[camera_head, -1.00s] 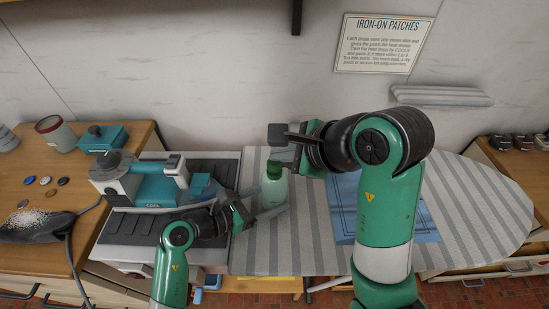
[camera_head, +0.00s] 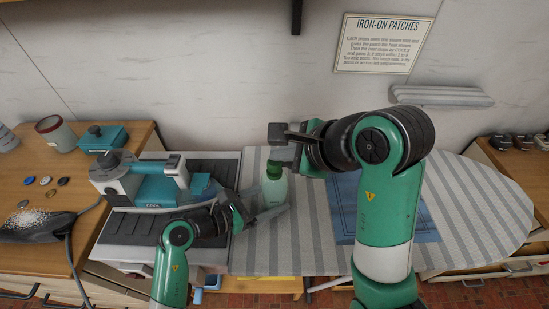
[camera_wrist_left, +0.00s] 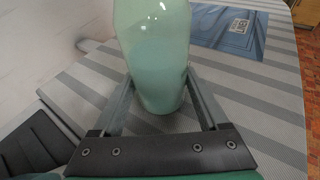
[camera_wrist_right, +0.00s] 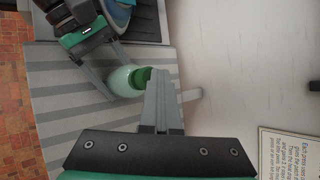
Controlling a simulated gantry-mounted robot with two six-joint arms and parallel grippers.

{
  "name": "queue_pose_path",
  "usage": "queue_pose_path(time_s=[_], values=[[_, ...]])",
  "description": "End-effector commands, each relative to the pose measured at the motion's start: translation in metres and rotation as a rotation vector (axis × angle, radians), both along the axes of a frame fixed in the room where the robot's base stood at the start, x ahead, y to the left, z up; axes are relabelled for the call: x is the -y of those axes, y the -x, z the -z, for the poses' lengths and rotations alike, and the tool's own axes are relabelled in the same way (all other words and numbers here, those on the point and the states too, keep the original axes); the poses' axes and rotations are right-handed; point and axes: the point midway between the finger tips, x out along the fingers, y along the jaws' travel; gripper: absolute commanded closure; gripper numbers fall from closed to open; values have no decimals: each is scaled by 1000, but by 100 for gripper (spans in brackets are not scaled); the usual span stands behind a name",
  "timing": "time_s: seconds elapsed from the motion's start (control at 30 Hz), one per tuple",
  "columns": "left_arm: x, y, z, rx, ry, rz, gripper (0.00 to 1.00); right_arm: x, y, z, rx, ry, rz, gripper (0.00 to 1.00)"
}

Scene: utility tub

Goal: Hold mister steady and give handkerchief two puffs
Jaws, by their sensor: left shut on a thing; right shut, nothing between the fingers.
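The mister (camera_head: 275,188) is a pale green bottle with a darker green top, upright on the striped ironing board (camera_head: 300,255). My left gripper (camera_head: 262,210) is shut on its body; in the left wrist view a finger lies on each side of the bottle (camera_wrist_left: 157,70). My right gripper (camera_head: 276,145) is shut and empty, just above the bottle's top. In the right wrist view its closed fingers (camera_wrist_right: 163,105) are beside the green top (camera_wrist_right: 140,77); I cannot tell whether they touch. The handkerchief (camera_head: 343,205) is a blue cloth lying flat, partly hidden behind my right arm.
A teal and grey iron (camera_head: 150,182) rests on a dark ribbed stand left of the board. A wooden counter (camera_head: 85,190) with buttons, a cup and a dark pad of white grains is at the far left. The board's right end is clear.

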Motion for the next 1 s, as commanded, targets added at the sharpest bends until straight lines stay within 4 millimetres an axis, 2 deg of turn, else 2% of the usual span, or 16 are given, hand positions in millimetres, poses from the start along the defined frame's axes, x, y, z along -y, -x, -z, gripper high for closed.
queue_pose_path(time_s=[0.2, 0.57, 1.0], values=[[0, 0, 0, 0, 0, 0, 55, 0, 0, -12, 0, 1, -1, 100], [0, 0, 0, 0, 0, 0, 55, 0, 0, -16, 2, -1, 0, 100], [0, 0, 0, -1, 1, 0, 55, 0, 0, -57, 2, -1, 0, 100]])
